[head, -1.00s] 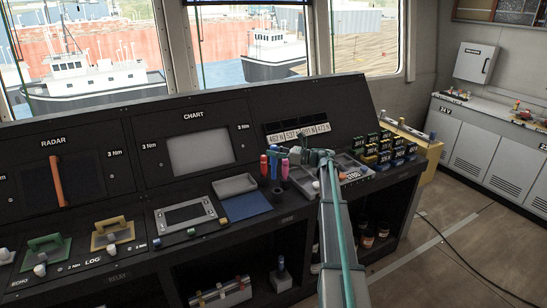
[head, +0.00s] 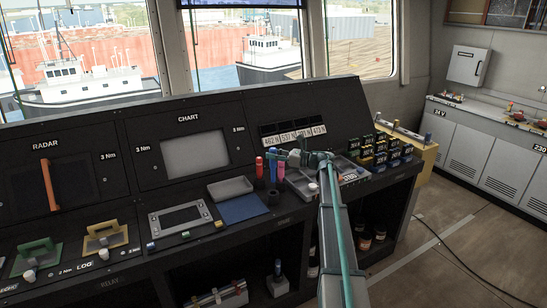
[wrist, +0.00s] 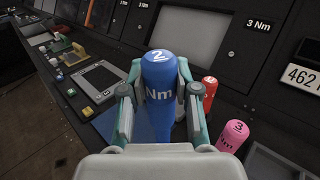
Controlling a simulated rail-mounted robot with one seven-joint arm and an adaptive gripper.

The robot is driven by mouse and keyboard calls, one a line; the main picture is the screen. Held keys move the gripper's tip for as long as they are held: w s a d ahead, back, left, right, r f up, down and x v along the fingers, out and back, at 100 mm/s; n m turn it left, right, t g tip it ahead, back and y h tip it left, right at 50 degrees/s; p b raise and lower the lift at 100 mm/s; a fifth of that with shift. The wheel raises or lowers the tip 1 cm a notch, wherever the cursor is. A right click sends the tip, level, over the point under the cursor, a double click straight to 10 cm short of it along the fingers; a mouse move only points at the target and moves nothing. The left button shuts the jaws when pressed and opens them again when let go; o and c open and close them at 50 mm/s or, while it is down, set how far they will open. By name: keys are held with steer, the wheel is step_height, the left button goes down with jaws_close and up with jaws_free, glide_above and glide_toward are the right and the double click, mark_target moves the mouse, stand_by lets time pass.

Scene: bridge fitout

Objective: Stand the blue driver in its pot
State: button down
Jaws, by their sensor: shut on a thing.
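The blue driver (wrist: 158,70), marked 2 on its cap and Nm on its side, is between the fingers of my gripper (wrist: 158,92) in the wrist view. My gripper is shut on its upper part. In the head view the blue driver (head: 272,163) looks upright, between the red and pink drivers, with my gripper (head: 274,154) at its top.
The red driver (wrist: 210,88) and pink driver (wrist: 233,136) stand close on the right in the wrist view. A grey tray (head: 230,188) and blue mat (head: 243,208) lie left of the pots. Labelled blocks (head: 388,150) stand to the right.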

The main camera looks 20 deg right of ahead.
steer(key=b, duration=0.5)
glide_above(274, 181)
steer(key=w, duration=0.1)
steer(key=shift+d+f, duration=0.15)
steer(key=shift+f, duration=2.6)
steer(key=shift+p, duration=0.3)
steer(key=shift+b, duration=0.6)
steer(key=shift+f, duration=0.15)
steer(key=shift+f+b, duration=0.35)
steer(key=shift+b, duration=0.05)
steer(key=shift+f+b, duration=1.7)
steer(key=shift+f, duration=0.4)
steer(key=c, duration=0.8)
jaws_free()
steer(key=shift+o, duration=0.2)
